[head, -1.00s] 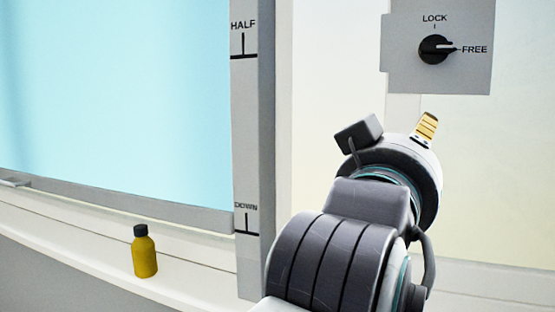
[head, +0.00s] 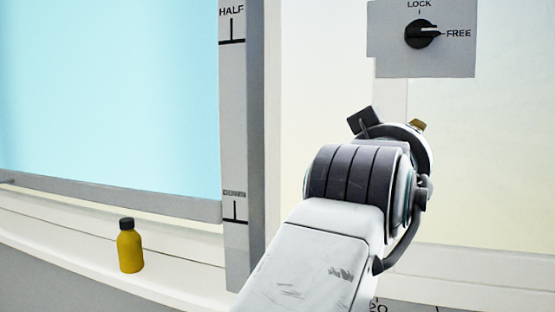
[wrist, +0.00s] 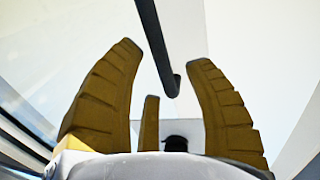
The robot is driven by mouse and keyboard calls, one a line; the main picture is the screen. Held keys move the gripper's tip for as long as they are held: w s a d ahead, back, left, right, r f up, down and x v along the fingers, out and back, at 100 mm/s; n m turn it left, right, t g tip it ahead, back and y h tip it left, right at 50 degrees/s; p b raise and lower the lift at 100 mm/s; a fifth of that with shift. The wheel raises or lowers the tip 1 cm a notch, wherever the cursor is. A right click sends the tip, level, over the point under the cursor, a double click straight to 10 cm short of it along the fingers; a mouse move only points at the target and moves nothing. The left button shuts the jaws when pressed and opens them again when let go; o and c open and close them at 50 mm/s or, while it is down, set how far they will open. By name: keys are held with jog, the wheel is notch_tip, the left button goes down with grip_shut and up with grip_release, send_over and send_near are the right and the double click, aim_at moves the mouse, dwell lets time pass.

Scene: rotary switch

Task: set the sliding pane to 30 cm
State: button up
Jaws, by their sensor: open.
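The sliding pane (head: 110,85) is a light blue panel at the left of the head view. Its grey bottom rail (head: 120,199) sits level with about the DOWN mark on the grey upright strip (head: 233,130); the HALF mark is higher. The rotary switch (head: 421,34) is a black knob on a grey plate at the upper right, its pointer towards FREE. My gripper (wrist: 165,75) is open, with its yellow fingers apart in the wrist view. A dark bent rod (wrist: 157,45) shows between them; I cannot tell whether it touches. In the head view my wrist hides most of the gripper.
A yellow bottle (head: 130,250) with a dark cap stands on the white ledge (head: 185,275) below the pane. The wall right of my arm looks clear.

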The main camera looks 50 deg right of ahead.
jog(key=shift+d, duration=0.55)
jog(key=shift+w, duration=0.1)
grip_shut()
